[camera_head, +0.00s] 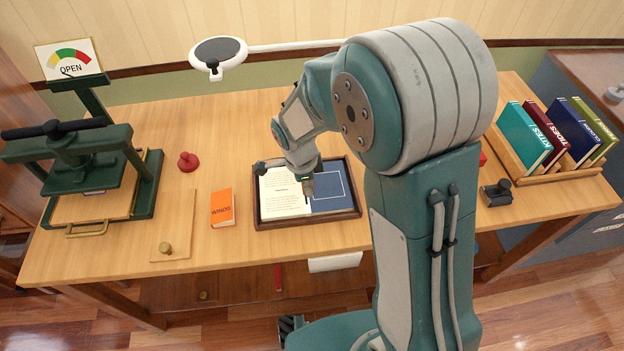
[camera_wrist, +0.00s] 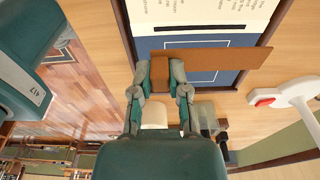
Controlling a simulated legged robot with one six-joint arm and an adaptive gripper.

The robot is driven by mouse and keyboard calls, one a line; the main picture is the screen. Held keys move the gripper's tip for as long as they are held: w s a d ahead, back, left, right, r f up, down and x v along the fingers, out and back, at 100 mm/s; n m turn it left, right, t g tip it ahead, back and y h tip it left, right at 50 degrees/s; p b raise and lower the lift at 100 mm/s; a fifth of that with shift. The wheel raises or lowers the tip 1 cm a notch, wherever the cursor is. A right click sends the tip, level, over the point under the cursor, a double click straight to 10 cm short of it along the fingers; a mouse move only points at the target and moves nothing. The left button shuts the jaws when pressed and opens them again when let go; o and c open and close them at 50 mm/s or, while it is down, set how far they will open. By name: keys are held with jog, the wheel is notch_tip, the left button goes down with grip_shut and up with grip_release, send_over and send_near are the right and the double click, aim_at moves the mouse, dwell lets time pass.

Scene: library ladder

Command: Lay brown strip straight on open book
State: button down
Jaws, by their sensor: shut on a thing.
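The open book lies in a dark-framed tray (camera_head: 308,221) on the table. It has a white printed page (camera_head: 279,198) on the left and a blue page (camera_head: 335,190) with a thin white outline on the right. My gripper (camera_wrist: 160,72) is shut on the brown strip (camera_wrist: 225,59). In the wrist view the strip extends right from the fingers, across the blue page (camera_wrist: 190,43) and past the tray's rim. I cannot tell whether it touches the page. In the head view my gripper (camera_head: 306,182) is over the book, and my arm hides part of the strip.
A green press (camera_head: 75,160) stands at the left, with an orange book (camera_head: 222,208) and red knob (camera_head: 188,161) between it and the tray. A white-rimmed magnifier (camera_head: 218,52) is behind. Several books stand in a wooden rack (camera_head: 575,172) at right.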

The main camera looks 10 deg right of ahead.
aim_at(305, 203)
jog(key=shift+a+f, duration=0.7)
jog(key=shift+a, duration=0.05)
jog(key=shift+f, duration=0.3)
jog(key=shift+d+f, duration=0.8)
jog(key=shift+f, duration=0.35)
jog(key=shift+a+f, duration=0.15)
jog(key=shift+a, duration=0.45)
jog(key=shift+d, duration=0.4)
jog(key=shift+a, duration=0.1)
jog(key=shift+a, duration=0.3)
